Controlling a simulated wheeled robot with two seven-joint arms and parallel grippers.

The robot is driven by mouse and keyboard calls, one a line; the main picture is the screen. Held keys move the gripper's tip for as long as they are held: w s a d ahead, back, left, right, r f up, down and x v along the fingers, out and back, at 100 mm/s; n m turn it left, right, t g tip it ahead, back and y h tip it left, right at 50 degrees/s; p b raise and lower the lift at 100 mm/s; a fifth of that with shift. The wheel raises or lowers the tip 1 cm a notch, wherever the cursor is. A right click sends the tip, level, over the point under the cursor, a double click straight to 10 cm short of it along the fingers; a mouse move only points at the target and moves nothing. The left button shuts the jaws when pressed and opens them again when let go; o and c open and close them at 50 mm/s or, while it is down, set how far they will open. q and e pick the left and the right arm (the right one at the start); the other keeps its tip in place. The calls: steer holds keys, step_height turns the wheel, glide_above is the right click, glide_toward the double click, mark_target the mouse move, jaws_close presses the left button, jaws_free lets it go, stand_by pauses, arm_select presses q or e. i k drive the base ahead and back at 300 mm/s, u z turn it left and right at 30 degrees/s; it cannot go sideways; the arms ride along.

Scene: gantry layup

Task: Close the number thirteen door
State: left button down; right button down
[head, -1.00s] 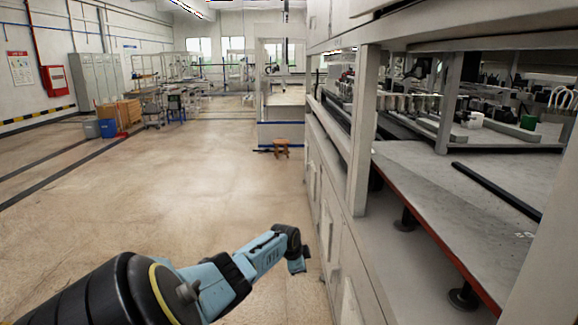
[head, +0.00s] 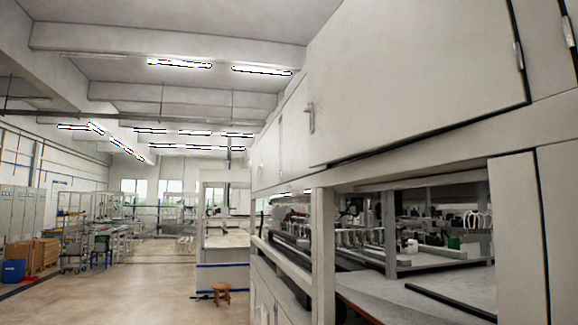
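Several pale grey doors line the upper part of the long cabinet on the right in the head view. The nearest large door (head: 420,75) has a handle (head: 310,118) near its left edge and a hinge (head: 519,55) at its right edge. A dark gap runs along its lower edge; I cannot tell for sure whether it stands ajar. A smaller door (head: 268,150) lies further along the row. I can read no numbers, so I cannot tell which door is number thirteen. Neither of my grippers is in view.
Below the doors, an open bay holds a grey work surface (head: 375,300) and racks of small parts. A post (head: 323,250) stands at its front.

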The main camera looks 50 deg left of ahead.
mark_target(381, 74)
steer(key=z, duration=0.15)
steer(key=k, duration=0.4)
steer(key=u, duration=1.2)
steer(key=i, duration=0.85)
steer(key=u, duration=0.05)
